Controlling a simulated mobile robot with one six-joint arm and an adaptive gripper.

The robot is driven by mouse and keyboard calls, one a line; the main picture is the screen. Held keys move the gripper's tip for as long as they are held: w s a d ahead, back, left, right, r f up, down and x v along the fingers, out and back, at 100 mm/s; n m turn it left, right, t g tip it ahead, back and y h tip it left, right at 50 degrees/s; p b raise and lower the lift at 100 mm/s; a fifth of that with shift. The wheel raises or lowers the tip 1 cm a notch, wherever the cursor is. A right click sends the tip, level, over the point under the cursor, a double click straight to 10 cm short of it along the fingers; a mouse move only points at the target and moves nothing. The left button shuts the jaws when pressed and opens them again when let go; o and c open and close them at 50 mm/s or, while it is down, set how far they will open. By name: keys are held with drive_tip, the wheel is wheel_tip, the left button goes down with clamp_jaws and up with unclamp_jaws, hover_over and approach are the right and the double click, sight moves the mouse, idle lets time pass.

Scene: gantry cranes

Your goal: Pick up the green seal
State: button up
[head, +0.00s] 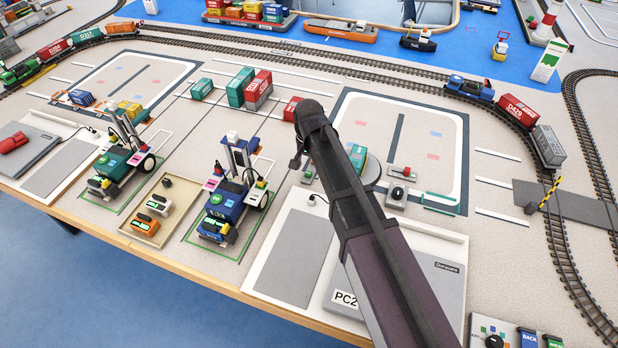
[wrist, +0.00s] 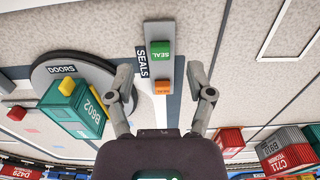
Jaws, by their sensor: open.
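The green seal (wrist: 161,50) is a small block labelled SEAL. In the wrist view it sits on a grey strip (wrist: 159,68) beside a black SEALS label (wrist: 142,62). An orange seal (wrist: 162,87) sits on the same strip, closer to my gripper. My gripper (wrist: 162,80) is open and empty, with its fingers spread on either side of the strip and the green seal beyond the fingertips. In the head view my arm reaches over the table and mostly hides the gripper; I cannot make out the green seal clearly there.
A round grey DOORS plate (wrist: 48,70) carries a teal container (wrist: 76,107) with a yellow piece on top, left of the gripper in the wrist view. Red and grey containers (wrist: 285,145) stand at right. In the head view, a blue crane vehicle (head: 222,208) stands left of my arm.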

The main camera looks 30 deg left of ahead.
sight(308, 172)
drive_tip(key=shift+f+b, duration=1.15)
drive_tip(key=shift+f, duration=0.35)
drive_tip(key=shift+c, duration=0.2)
drive_tip(key=c, duration=0.8)
